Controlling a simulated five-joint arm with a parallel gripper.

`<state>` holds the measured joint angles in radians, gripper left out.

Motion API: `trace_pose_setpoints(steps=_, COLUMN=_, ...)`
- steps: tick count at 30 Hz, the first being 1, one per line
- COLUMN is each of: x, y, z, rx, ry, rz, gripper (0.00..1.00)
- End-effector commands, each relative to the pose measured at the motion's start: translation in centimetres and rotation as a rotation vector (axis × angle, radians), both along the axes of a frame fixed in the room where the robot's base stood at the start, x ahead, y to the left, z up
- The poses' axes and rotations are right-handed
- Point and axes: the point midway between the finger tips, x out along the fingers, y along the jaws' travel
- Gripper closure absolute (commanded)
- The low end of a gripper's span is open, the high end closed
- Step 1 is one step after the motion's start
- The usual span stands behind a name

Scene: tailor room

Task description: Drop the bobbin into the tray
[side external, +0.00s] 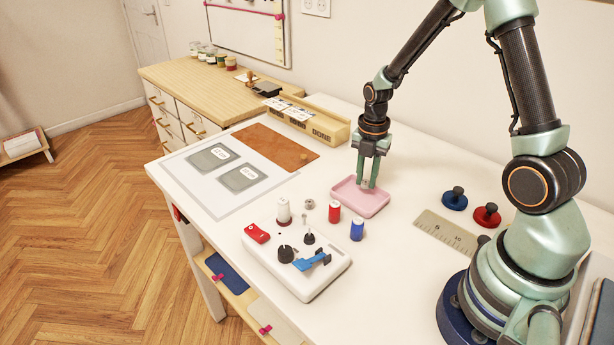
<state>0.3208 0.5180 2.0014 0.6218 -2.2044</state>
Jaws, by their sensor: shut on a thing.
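The pink tray (347,193) lies on the white table, right of its middle. My gripper (367,184) points straight down over the tray, with its fingertips low inside the tray's outline. It is shut on the bobbin, which is small and mostly hidden between the fingers. I cannot tell whether the bobbin touches the tray floor. A small grey metal piece (308,204) stands on the table to the left of the tray.
A white device (312,283) with knobs is nearer. A wooden box (318,131) is behind left. A ruler (445,232) and blue (454,199) and red (487,216) knobbed discs lie right.

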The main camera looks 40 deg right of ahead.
Motion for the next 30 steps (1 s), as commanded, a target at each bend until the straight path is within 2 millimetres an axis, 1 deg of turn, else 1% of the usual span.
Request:
trace_pose_setpoints(steps=9, x=0.0, y=0.0, z=-0.3, rx=0.0, ry=0.0, rz=0.0, gripper=1.0)
trace_pose_setpoints(steps=10, x=0.0, y=0.0, z=-0.2, rx=0.0, ry=0.0, rz=0.0, gripper=0.66)
trace_pose_setpoints(steps=11, x=0.0, y=0.0, z=-0.2, rx=0.0, ry=0.0, rz=0.0, gripper=0.54)
trace_pose_setpoints(steps=12, x=0.0, y=0.0, z=-0.2, rx=0.0, ry=0.0, rz=0.0, gripper=0.39)
trace_pose_setpoints(steps=23, x=0.0, y=0.0, z=0.0, rx=-0.001, ry=-0.001, rz=0.0, gripper=0.38)
trace_pose_setpoints(steps=26, x=0.1, y=0.0, z=0.7, rx=0.0, ry=-0.002, rz=0.0, gripper=0.38)
trace_pose_setpoints(steps=29, x=0.1, y=0.0, z=2.2, rx=-0.001, ry=-0.003, rz=0.0, gripper=0.38)
trace_pose_setpoints(steps=30, x=0.1, y=0.0, z=2.9, rx=-0.002, ry=-0.006, rz=0.0, gripper=0.38)
